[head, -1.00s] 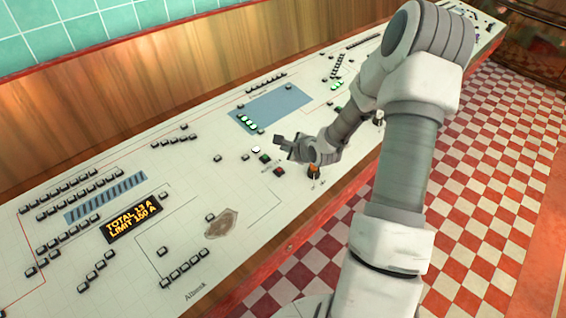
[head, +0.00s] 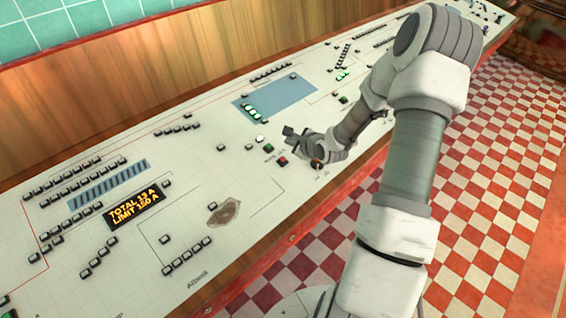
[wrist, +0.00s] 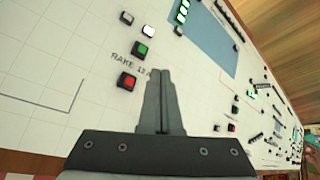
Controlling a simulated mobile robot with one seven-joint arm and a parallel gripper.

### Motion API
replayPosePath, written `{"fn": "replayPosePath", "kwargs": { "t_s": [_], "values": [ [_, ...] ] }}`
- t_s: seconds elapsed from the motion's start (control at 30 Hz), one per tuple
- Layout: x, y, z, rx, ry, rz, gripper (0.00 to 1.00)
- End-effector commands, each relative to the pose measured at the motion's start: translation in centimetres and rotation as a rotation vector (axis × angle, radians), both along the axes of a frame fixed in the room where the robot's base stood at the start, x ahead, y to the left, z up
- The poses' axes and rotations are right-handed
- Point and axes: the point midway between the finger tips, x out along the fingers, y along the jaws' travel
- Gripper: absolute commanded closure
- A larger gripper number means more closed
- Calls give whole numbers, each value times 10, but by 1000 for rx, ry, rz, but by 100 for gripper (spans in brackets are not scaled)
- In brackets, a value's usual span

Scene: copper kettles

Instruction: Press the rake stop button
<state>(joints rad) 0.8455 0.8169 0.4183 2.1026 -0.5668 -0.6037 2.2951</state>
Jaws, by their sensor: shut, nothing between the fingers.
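In the wrist view a red button (wrist: 128,81) and a green button (wrist: 141,49) sit on the white panel, with a label reading "RAKE 13 A" between them. I take the red one as the rake stop button. In the head view the red button (head: 282,161) and green button (head: 268,148) lie just below my gripper (head: 288,131) in the picture. In the wrist view my gripper (wrist: 160,72) is shut and empty, its fingertips to the right of the red button. The fingers appear clear of the button; their height above the panel is hard to judge.
A lit white button (wrist: 148,31) and a grey one (wrist: 126,18) stand beyond the green button. Other buttons and a display (head: 136,205) cover the long panel (head: 240,190). A wooden wall stands behind.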

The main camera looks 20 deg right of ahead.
Motion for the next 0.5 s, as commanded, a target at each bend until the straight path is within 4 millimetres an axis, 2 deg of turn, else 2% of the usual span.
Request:
{"fn": "replayPosePath", "kwargs": {
  "t_s": [0.03, 0.1, 0.5],
  "values": [
    [1, 1, -11, 0, 0, 2, 100],
    [3, 2, -20, -1, 0, 2, 100],
    [12, 4, -64, 1, -1, 0, 100]
  ]
}}
